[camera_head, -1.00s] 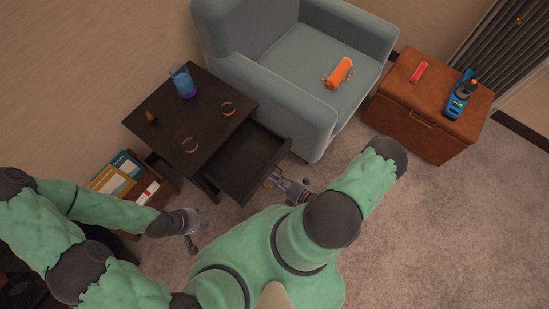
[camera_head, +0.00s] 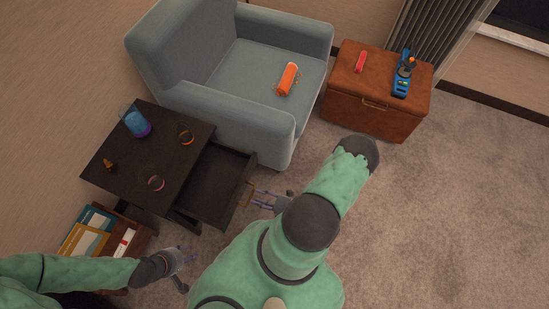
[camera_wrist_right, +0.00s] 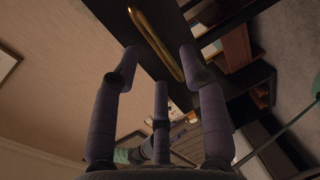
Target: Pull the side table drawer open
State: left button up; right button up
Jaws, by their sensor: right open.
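The dark side table (camera_head: 128,160) stands at the left in the head view. Its drawer (camera_head: 218,185) is pulled well out toward the lower right, and the inside looks empty. The gold drawer handle (camera_head: 247,195) is on the drawer front and shows large in the right wrist view (camera_wrist_right: 156,42). My right gripper (camera_head: 260,198) is open just in front of the handle. In the wrist view its fingers (camera_wrist_right: 160,75) are spread and the handle lies beyond them, not gripped. My left gripper (camera_head: 188,270) is below the table, apart from the drawer, its fingers spread and empty.
A blue-purple cup (camera_head: 136,122), small rings and a small brown item stand on the tabletop. A grey armchair (camera_head: 225,75) is close behind the drawer. A book crate (camera_head: 130,237) is below the table. A brown ottoman (camera_head: 375,105) is at the back right. Carpet at right is clear.

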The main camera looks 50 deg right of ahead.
jog(key=v, duration=0.7)
jog(key=shift+s, duration=0.3)
jog(key=shift+r, duration=0.1)
jog(key=s+a+r+n+g+y, duration=0.15)
jog(key=a+n+g+y, duration=0.25)
jog(key=a+n+g, duration=0.5)
jog(key=a+r+n+g+y, duration=0.2)
jog(key=a+n+g+y, duration=0.3)
jog(key=n, duration=0.8)
jog(key=w+a+r+n+h, duration=0.1)
jog(key=w+r+n+h, duration=0.2)
jog(key=n, duration=0.9)
jog(key=w+a+r+n+h, duration=0.1)
jog(key=w+r+n+h, duration=0.2)
jog(key=w+n+h, duration=0.4)
jog(key=w+n, duration=0.1)
jog(key=n, duration=0.5)
jog(key=shift+a+r+n, duration=0.3)
jog(key=shift+a+r, duration=0.05)
